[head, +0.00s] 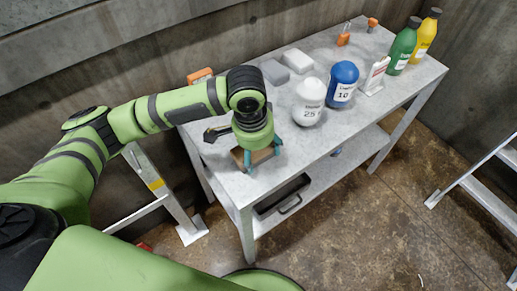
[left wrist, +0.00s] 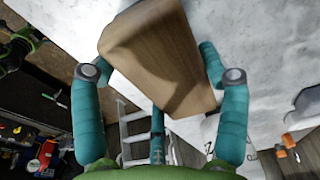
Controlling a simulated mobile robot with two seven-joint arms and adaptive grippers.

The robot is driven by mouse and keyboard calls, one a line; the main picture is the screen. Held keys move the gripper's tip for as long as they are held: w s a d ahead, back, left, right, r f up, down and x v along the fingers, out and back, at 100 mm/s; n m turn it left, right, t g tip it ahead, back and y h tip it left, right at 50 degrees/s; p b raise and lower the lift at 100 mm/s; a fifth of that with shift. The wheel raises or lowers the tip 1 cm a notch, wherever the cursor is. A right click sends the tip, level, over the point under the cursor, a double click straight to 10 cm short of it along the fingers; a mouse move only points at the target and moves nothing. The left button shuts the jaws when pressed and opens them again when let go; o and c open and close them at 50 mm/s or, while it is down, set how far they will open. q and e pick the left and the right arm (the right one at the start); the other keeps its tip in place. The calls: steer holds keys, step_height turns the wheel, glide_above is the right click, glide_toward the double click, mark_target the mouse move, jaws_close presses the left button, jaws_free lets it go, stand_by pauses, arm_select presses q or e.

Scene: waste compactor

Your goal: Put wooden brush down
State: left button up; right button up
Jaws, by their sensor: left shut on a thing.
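The wooden brush (head: 254,157) shows as a brown block at the near left end of the grey table (head: 330,137). My left gripper (head: 261,160) points down and is shut on it. In the left wrist view the brush's wooden body (left wrist: 160,50) lies between the teal fingers of my left gripper (left wrist: 155,72), with the pale tabletop behind it. The brush is low over the tabletop; I cannot tell whether it touches. Its bristles are not visible. My right gripper is not in view.
A white bottle (head: 308,101), blue bottle (head: 342,84), green bottle (head: 403,46) and yellow bottle (head: 426,35) stand on the table. Grey blocks (head: 285,66) lie at the back. A dark tray (head: 283,196) is on the lower shelf.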

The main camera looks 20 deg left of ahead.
arm_select(q)
steer(key=o, duration=1.3)
steer(key=shift+f, duration=0.1)
steer(key=r, duration=0.8)
steer(key=s+r+p, duration=0.1)
steer(key=r, duration=0.3)
steer(key=shift+a+r, duration=0.15)
steer(key=shift+a, duration=0.25)
steer(key=shift+s, duration=0.1)
